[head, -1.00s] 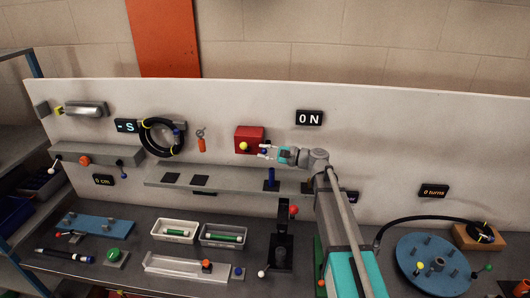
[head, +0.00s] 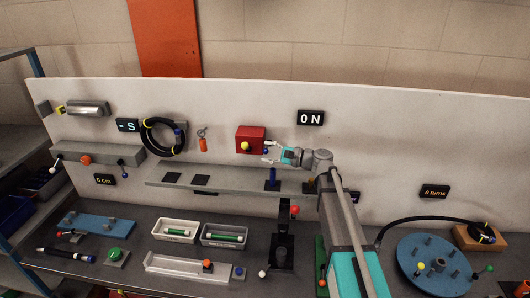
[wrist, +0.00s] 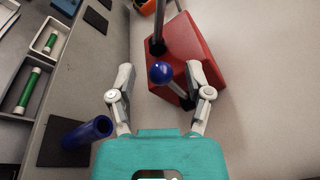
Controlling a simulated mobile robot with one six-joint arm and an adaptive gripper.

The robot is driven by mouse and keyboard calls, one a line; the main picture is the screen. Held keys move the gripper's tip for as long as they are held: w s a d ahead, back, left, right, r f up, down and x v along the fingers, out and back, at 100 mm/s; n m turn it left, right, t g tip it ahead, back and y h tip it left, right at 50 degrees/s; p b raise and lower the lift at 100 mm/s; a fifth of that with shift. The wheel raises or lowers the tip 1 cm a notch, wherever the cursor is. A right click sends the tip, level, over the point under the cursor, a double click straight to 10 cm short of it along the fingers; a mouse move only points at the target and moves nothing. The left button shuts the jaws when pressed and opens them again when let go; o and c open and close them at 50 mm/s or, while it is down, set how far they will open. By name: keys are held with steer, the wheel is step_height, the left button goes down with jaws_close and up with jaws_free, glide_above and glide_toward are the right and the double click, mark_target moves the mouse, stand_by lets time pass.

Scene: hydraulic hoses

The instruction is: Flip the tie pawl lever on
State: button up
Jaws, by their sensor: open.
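A red box (head: 250,139) is mounted on the pale back panel. It carries a yellow ball knob (head: 245,146) and a blue ball knob (head: 266,151). No label shows which lever is the tie pawl. My gripper (head: 268,153) is open and empty at the right of the box. In the wrist view its fingers stand either side of the blue ball, without visible contact.
A grey shelf (head: 220,181) runs below the box, with a blue post (head: 271,178) close under my gripper. A "0 N" display (head: 311,118) hangs above right. A hose coil (head: 147,137) and an orange-handled item (head: 203,144) hang to the left.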

steer(key=v, duration=1.1)
steer(key=shift+s+f, duration=0.1)
steer(key=shift+s, duration=0.05)
